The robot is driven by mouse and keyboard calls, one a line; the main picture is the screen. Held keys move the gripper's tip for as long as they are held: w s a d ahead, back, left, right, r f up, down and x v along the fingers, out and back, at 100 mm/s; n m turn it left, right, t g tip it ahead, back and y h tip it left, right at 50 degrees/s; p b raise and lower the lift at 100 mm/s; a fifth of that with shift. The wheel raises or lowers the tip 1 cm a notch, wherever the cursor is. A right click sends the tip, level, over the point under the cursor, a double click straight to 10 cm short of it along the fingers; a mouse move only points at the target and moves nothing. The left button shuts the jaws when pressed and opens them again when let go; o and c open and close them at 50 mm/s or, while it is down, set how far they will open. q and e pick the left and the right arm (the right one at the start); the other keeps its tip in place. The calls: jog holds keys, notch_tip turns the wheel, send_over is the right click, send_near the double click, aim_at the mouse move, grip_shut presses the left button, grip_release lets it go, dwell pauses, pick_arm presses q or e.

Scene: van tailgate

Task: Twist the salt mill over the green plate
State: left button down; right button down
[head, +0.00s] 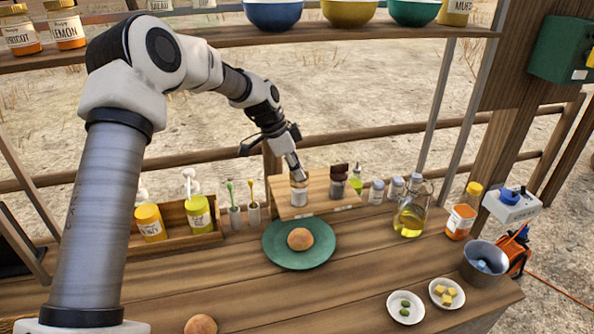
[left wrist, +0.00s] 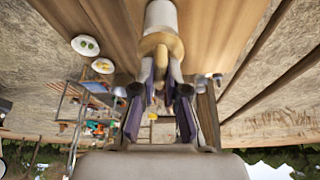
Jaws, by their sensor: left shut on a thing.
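The salt mill (head: 299,194), pale with a tan top, is upright at the wooden rack (head: 318,209) behind the green plate. My left gripper (head: 297,177) is shut on the mill's top from above. In the left wrist view the mill (left wrist: 160,18) shows its whitish body and tan top between the fingers (left wrist: 160,80). Whether its base touches the rack is not clear. The green plate (head: 273,248) lies on the counter in front of the rack with a round bun (head: 299,239) on it. My right gripper is not in view.
A dark-topped mill (head: 338,184) stands just right of the salt mill. Small jars and an oil jug (head: 411,216) stand further right. Utensil holders (head: 245,215) and sauce bottles (head: 150,222) are on the left. A shelf (head: 300,33) crosses above.

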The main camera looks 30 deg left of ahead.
pick_arm(q)
jog(key=c, duration=1.2)
grip_release()
jog(key=shift+r, duration=0.3)
jog(key=s+a+r, duration=0.4)
jog(key=s+a, duration=0.4)
jog(key=a, duration=0.2)
jog(key=shift+s+a, duration=0.3)
jog(key=shift+s, duration=0.05)
